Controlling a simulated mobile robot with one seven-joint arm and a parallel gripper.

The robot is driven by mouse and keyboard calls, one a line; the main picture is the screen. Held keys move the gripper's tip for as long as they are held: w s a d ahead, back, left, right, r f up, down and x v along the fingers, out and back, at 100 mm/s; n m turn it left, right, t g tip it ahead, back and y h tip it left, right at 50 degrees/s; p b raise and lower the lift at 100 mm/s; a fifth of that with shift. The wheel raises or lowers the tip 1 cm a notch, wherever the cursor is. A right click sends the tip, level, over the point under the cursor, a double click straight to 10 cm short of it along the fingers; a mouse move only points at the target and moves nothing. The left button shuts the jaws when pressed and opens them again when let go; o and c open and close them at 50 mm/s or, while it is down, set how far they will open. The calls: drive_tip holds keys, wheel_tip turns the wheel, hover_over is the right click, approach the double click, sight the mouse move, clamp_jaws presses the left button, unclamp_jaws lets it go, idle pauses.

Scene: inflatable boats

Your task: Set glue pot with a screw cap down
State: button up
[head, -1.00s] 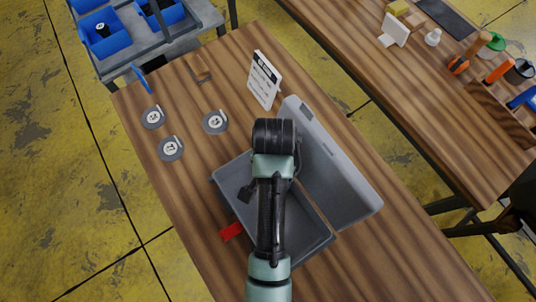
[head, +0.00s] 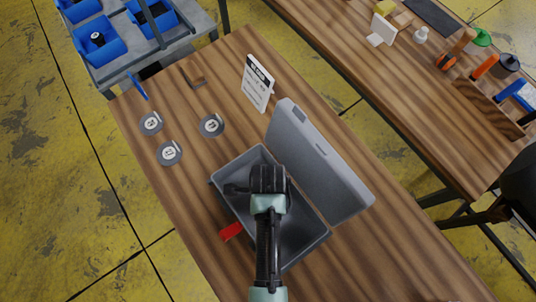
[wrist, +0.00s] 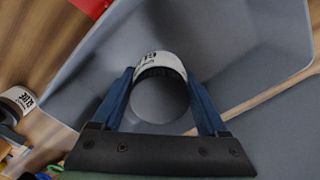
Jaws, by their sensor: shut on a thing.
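The glue pot (wrist: 160,62) has a white label with dark print and a round grey end facing the wrist camera. My gripper (wrist: 160,85) is shut on it, one blue finger on each side. In the wrist view the pot is over the inside of a grey box (wrist: 95,62); I cannot tell whether it touches the floor. In the head view my gripper (head: 268,180) is over the open box (head: 218,193), and the pot is hidden beneath it.
The box's lid (head: 325,160) stands open on the right. A red tag (head: 231,231) lies by its left wall. Another labelled round thing (wrist: 17,100) is outside the box in the wrist view.

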drive_tip(key=shift+f, duration=2.2)
drive_tip(key=shift+f, duration=0.15)
drive_tip(key=o, duration=1.4)
